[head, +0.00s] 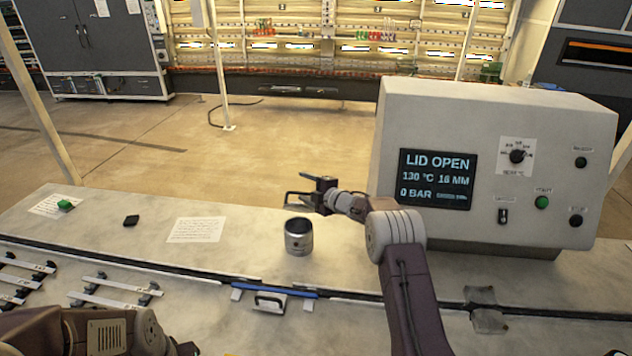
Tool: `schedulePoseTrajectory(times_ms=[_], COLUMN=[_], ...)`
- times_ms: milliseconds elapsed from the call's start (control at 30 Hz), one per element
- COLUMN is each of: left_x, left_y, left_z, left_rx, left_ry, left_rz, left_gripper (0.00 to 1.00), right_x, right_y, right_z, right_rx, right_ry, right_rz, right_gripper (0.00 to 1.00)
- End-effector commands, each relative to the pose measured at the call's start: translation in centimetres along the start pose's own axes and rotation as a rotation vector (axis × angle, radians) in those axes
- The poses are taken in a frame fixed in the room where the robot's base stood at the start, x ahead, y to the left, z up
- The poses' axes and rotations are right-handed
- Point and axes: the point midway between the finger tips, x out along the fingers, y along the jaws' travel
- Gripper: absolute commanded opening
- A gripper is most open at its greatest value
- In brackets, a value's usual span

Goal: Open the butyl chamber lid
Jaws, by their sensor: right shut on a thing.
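My right gripper (303,199) is above the worktop, behind a small silver cylinder. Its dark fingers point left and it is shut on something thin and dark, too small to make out. The control box (480,165) at the right has a display (437,179) reading "LID OPEN", 130 °C and 0 BAR. I cannot tell which part is the butyl chamber lid. My left arm shows at the bottom left; its fingers are out of view.
The silver cylinder (298,238) stands upright on the worktop (120,220). Several white bars (105,294) sit at the front left. The worktop between is clear.

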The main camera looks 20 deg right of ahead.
Motion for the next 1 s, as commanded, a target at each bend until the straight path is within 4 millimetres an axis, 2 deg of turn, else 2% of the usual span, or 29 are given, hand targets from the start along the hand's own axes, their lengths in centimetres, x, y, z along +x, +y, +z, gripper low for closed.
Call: schedulePoseTrajectory(times_ms=[33,167,367,400,433,1000], left_x=[-0.3,-0.6,-1.0,-1.1,-1.1,-0.6], left_y=[0.0,0.0,0.0,0.0,0.0,0.0], left_z=[0.0,-0.1,-0.1,-0.1,-0.1,-0.1], left_rx=[0.0,0.0,0.0,0.0,0.0,0.0], left_ry=[0.0,0.0,0.0,0.0,0.0,0.0], left_rz=[0.0,0.0,0.0,0.0,0.0,0.0], left_gripper=[0.48,0.48,0.48,0.48,0.48,0.48], right_x=[-1.1,-2.1,-3.5,-3.7,-3.8,-4.0], right_y=[1.9,2.5,3.2,3.3,3.3,2.6], right_z=[1.3,1.4,1.6,1.6,1.6,1.3], right_rx=[-0.008,-0.008,-0.008,-0.009,-0.008,-0.002], right_ry=[-0.028,-0.027,-0.027,-0.027,-0.026,-0.017], right_rz=[0.024,0.026,0.026,0.025,0.025,0.016], right_gripper=[0.32,0.36,0.49,0.35,0.32,0.32])
